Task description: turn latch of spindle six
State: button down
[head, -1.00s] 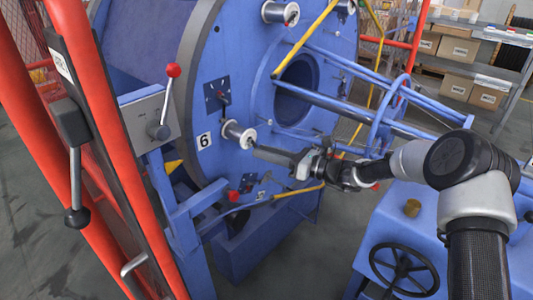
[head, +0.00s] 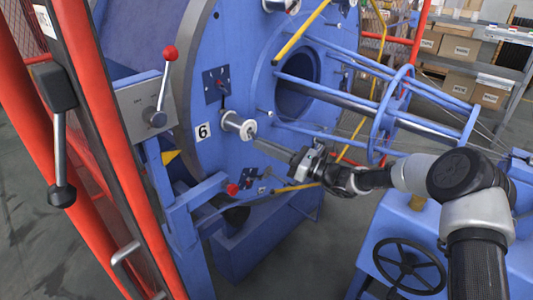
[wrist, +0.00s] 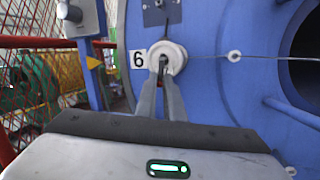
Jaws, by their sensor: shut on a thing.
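Spindle six carries a white spool (head: 231,121) on the blue disc (head: 208,45), beside a white label "6" (head: 203,133). The spool also shows in the wrist view (wrist: 180,50). The small dark latch (wrist: 163,63) sits at the centre of the spool's end. My gripper (head: 256,139) reaches it from the lower right in the head view. In the wrist view its two long fingers (wrist: 163,74) converge at the latch and are shut on it. The fingertips hide part of the latch, so its exact angle is hard to tell.
A plate with a small lever (head: 217,86) is just above the spool. A red-knobbed lever (head: 165,85) stands on a grey box at left. Blue tubes and a ring (head: 392,115) run right of the disc. A black handwheel (head: 408,268) is below my arm.

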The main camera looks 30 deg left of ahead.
jog(key=y+b, duration=0.1)
jog(key=b, duration=0.1)
jog(key=f+n+y+b, duration=0.1)
jog(key=b, duration=0.1)
jog(key=a+y+b, duration=0.1)
jog(key=b, duration=0.1)
jog(key=shift+w+a+f+n+g, duration=0.1)
jog(key=shift+w+f+n+g, duration=0.1)
jog(key=shift+f+n+g, duration=0.15)
jog(key=shift+r+y, duration=0.1)
jog(key=shift+y, duration=0.2)
jog(key=c, duration=1.9)
grip_release()
jog(key=shift+o, duration=0.2)
jog(key=p+v, duration=0.2)
jog(key=v, duration=1.5)
